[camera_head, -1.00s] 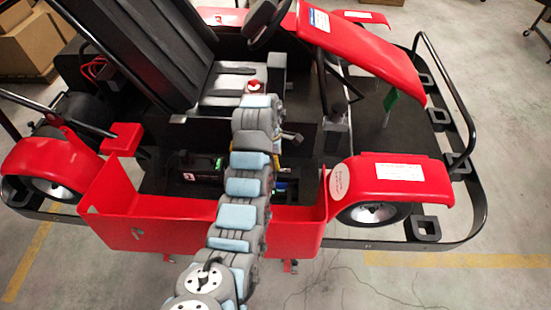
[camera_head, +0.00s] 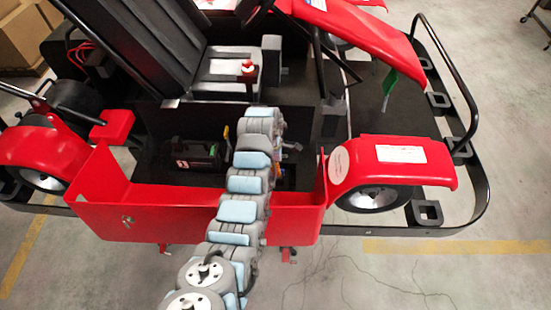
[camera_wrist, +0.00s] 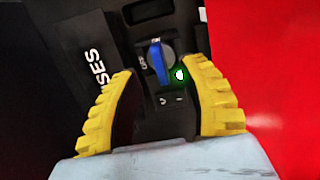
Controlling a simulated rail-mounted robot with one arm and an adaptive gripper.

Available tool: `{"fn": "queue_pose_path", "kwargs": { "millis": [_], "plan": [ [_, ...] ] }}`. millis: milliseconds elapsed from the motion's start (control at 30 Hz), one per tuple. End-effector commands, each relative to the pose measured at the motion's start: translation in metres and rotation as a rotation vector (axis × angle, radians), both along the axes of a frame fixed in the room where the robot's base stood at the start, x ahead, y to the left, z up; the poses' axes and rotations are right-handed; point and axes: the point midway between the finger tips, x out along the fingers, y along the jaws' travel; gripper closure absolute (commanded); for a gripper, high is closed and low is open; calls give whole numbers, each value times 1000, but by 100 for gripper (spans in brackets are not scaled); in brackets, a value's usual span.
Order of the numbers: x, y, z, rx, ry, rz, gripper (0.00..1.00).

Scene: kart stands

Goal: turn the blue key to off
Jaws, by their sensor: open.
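The blue key (camera_wrist: 160,62) sits on a round grey dial on a black panel in the wrist view. It stands nearly upright in the picture, its top end near the ON label, with the OFF label to its left. A green light (camera_wrist: 181,75) glows just right of it. My gripper (camera_wrist: 162,75) is open, with one yellow finger on each side of the key and a gap on both sides. In the head view my arm hides the key and most of the gripper; a bit of yellow finger shows (camera_head: 226,132).
The panel is inside the red kart, behind its red side pod (camera_head: 190,215). A red surface (camera_wrist: 270,70) stands close to the right finger in the wrist view. A black box (camera_head: 193,155) lies left of the arm. The seat (camera_head: 225,78) is behind.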

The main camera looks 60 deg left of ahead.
Motion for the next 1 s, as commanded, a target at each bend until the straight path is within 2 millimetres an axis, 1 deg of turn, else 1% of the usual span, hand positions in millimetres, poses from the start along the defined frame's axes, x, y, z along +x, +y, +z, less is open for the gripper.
{"fn": "queue_pose_path", "kwargs": {
  "millis": [100,400,833,867,900,967,1000],
  "plan": [
    [0,-1,-12,-4,2,-1,58],
    [2,-2,-29,-3,1,1,58],
    [3,-2,-32,-1,0,0,57],
    [3,-2,-32,-1,0,0,66],
    [3,-2,-32,-1,0,0,77],
    [3,-2,-32,-1,0,0,94],
    [3,-2,-32,-1,0,0,100]
  ]
}}
